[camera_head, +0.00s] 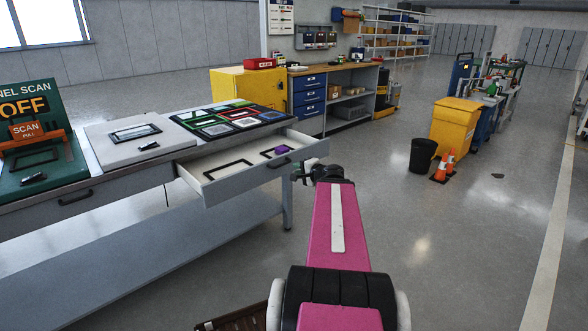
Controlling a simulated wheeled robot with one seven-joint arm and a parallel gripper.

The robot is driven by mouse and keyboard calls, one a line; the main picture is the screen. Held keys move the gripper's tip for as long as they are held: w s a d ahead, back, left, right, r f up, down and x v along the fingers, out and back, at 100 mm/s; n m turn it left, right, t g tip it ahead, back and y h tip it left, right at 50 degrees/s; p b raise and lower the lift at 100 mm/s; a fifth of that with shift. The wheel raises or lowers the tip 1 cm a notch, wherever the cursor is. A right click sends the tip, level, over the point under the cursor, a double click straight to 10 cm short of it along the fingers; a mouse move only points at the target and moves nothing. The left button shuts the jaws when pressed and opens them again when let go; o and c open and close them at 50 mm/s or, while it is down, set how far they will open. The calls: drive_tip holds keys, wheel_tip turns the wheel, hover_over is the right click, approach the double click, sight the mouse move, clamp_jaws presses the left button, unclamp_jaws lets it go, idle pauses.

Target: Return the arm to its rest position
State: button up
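My arm (336,225) is pink with black joints and reaches forward from the bottom of the view. Its far end, with my gripper (302,174), is beside the right front corner of an open drawer (232,184). The gripper is small and partly hidden by my wrist, so I cannot tell whether its fingers are open or shut, or whether it touches the drawer. The drawer holds black rectangular frames (228,169) and a small purple item (281,150) inside one of them.
The workbench (95,208) carries a green panel-scan stand (38,140) reading OFF, a pale board (122,137) and a mat with coloured frames (205,117). A black bin (422,156), orange cones (440,168) and a yellow bin (455,126) stand right. Open floor lies right of my arm.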

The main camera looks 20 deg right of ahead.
drive_tip(key=s+a+f+n+g+y, duration=0.1)
drive_tip(key=s+a+f+n+g, duration=0.1)
drive_tip(key=a+f+n+g, duration=0.95)
drive_tip(key=s+a+f+n+g+h, duration=0.1)
drive_tip(key=s+a+f+h, duration=0.2)
drive_tip(key=s+a+f, duration=0.1)
drive_tip(key=s+a+f+n+g+h, duration=0.2)
drive_tip(key=a+f, duration=0.4)
drive_tip(key=a, duration=0.3)
drive_tip(key=shift+s+h, duration=0.4)
drive_tip(key=shift+s, duration=0.45)
